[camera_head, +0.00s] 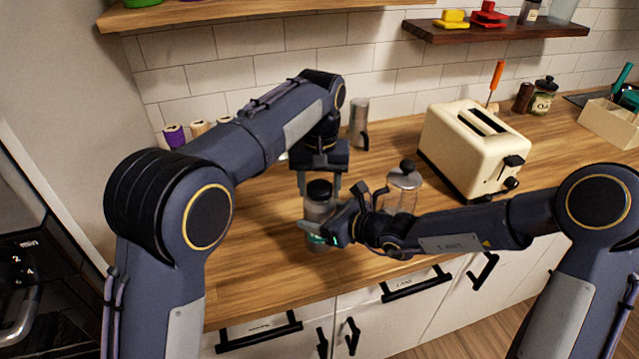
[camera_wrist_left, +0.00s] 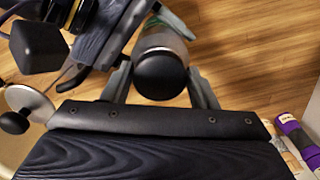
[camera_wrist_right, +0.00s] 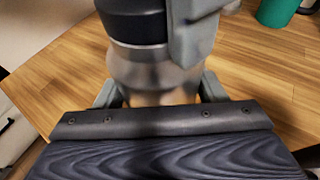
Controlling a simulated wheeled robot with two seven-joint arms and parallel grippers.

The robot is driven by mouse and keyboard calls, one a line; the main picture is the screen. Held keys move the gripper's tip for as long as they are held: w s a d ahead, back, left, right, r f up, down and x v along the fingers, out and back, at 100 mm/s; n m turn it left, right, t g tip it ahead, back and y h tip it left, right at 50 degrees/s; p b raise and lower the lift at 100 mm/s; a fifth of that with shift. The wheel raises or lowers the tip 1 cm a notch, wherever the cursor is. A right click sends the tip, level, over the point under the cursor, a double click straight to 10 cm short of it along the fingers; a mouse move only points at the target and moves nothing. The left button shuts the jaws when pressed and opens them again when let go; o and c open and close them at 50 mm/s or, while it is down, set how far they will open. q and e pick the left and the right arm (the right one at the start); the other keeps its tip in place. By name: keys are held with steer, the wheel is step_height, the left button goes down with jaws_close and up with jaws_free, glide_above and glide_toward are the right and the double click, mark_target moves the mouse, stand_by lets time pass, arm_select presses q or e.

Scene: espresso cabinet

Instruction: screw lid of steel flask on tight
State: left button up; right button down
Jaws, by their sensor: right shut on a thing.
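The steel flask (camera_head: 318,207) stands upright on the wooden counter, with its black lid (camera_head: 319,188) on top. The lid also shows from above in the left wrist view (camera_wrist_left: 160,75) and from the side in the right wrist view (camera_wrist_right: 135,25). My right gripper (camera_wrist_right: 160,92) is shut on the steel body below the lid; its forearm comes in from the right. My left gripper (camera_head: 319,184) points down from above, its open fingers on either side of the lid, with small gaps visible. The flask's lower part is partly hidden by my right gripper.
A glass press with a black knob (camera_head: 405,180) stands just right of the flask, close to my right wrist. A cream toaster (camera_head: 470,150) is farther right. A steel container (camera_head: 360,123) and several small spools (camera_head: 200,128) stand near the back wall. The front-left counter is clear.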

arm_select(q)
steer(key=c, duration=0.6)
steer(key=shift+c, duration=0.2)
steer(key=o, duration=1.1)
steer(key=shift+o, duration=0.2)
step_height(320, 180, up, 12)
arm_select(e)
steer(key=shift+c, duration=1.2)
jaws_free()
